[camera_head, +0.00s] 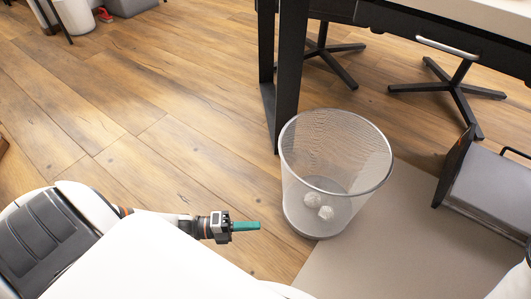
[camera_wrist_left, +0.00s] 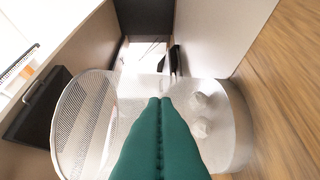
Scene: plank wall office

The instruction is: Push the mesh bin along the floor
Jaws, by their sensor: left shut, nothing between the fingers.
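The mesh bin (camera_head: 300,185) stands upright on the wooden floor in the head view, beside a black desk leg. It is silver wire mesh with a round rim, and two crumpled white paper balls (camera_head: 318,204) lie inside at the bottom. My left gripper (camera_head: 258,226) is shut and empty, its teal fingers pointing at the bin's lower left side with a small gap. In the left wrist view the teal fingers (camera_wrist_left: 160,102) overlap the bin (camera_wrist_left: 80,125) from the camera's side; contact cannot be told there. My right gripper is not in view.
The black desk leg (camera_head: 290,75) rises just behind the bin. Star-shaped chair bases (camera_head: 458,88) stand under the desk. A grey mat-like surface (camera_head: 410,240) lies right of the bin, with a dark grey box-like piece (camera_head: 485,190) beyond. Open wooden floor (camera_head: 130,110) lies to the left.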

